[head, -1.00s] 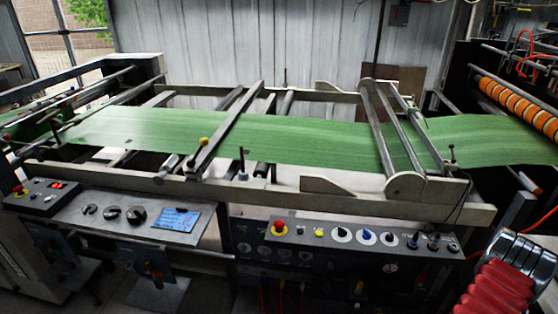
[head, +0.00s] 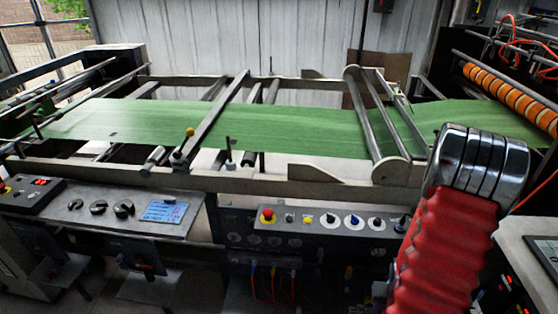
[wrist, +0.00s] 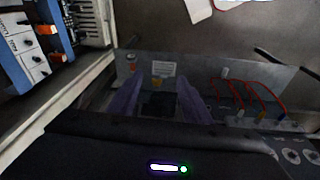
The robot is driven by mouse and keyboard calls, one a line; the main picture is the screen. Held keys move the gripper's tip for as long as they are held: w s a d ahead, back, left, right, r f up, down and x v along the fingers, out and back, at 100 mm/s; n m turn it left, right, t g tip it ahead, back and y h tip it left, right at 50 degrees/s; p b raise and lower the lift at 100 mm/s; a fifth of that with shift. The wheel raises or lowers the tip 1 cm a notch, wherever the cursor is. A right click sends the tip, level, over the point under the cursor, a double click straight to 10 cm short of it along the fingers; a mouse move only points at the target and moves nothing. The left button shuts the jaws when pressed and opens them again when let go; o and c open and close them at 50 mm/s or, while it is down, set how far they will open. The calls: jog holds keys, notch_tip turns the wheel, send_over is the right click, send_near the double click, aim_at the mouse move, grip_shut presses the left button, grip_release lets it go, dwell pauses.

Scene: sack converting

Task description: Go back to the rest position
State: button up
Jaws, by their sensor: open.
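My gripper (wrist: 158,98) shows in the wrist view as two purple fingers standing apart, with nothing held between them. A dark patch lies behind the gap. My arm, in a red ribbed sleeve with a shiny metal joint, rises at the right of the head view. My gripper itself is not visible there.
A long machine carries a green web (head: 240,128) across the head view. Its front control panel (head: 330,222) has buttons and knobs. An orange-banded roller (head: 510,97) is at right. The wrist view shows a grey panel (wrist: 205,85) with red cables (wrist: 240,92) and a blue rack (wrist: 50,50).

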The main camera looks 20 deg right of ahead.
jog(key=w+a+r+n+t+y, duration=0.1)
jog(key=w+a+r+n+t, duration=0.1)
jog(key=a+r, duration=1.5)
jog(key=w+a+r+n+t, duration=0.2)
jog(key=a+r+n, duration=0.3)
jog(key=a+r, duration=1.3)
notch_tip(320, 180, up, 4)
jog(key=shift+w+a+r+y, duration=0.15)
jog(key=shift+w+y, duration=0.1)
jog(key=shift+y, duration=0.15)
jog(key=shift+c, duration=0.5)
jog(key=shift+c, duration=1.1)
